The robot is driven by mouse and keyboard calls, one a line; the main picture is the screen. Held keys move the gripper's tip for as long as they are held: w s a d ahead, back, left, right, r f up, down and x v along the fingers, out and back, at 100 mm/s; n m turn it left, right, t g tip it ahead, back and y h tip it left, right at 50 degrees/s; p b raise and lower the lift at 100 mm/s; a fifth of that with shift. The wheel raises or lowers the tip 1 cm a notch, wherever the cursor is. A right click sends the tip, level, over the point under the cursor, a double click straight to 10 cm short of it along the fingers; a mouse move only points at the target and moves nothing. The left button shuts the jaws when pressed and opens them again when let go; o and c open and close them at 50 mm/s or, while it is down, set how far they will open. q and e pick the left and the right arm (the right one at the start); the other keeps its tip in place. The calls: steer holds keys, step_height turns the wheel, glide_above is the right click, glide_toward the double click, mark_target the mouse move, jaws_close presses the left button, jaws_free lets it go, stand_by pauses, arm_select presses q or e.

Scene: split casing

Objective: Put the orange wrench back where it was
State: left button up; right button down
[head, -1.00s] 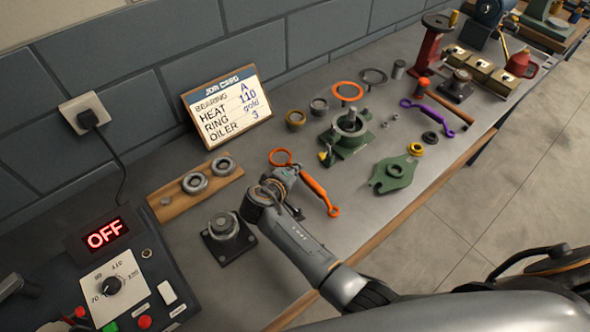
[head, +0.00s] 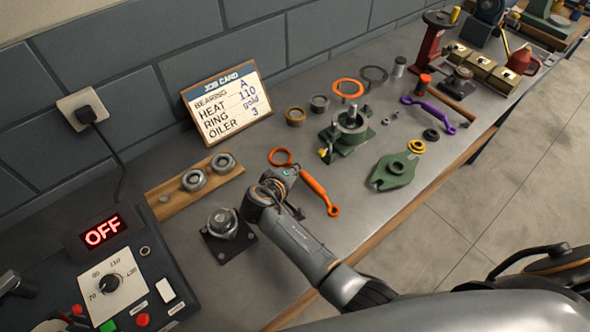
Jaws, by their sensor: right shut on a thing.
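The orange wrench (head: 316,188) lies along the bench, with its ring end up and left and its small end down and right. My right gripper (head: 287,181) is at the wrench's handle, near the ring end, and is shut on it. The gripper and wrist hide part of the handle. I cannot tell whether the wrench touches the bench or is slightly above it. My left gripper is not in view.
A green pump-like housing (head: 349,137) and a green flange plate (head: 394,172) stand to the right. A bearing on a black base (head: 229,237) is left of my wrist. A wooden board (head: 164,205) with bearings and a job card (head: 226,105) are behind. A purple wrench (head: 430,113) lies farther right.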

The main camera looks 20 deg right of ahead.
steer(key=c, duration=1.3)
jaws_free()
steer(key=shift+c, duration=0.2)
steer(key=shift+s+f, duration=0.1)
steer(key=shift+v, duration=4.2)
steer(key=shift+a+f, duration=0.1)
steer(key=shift+a, duration=0.05)
steer(key=x, duration=0.8)
steer(key=shift+w, duration=0.25)
steer(key=shift+d+r+p, duration=0.2)
steer(key=shift+r+p, duration=0.2)
steer(key=shift+r, duration=0.15)
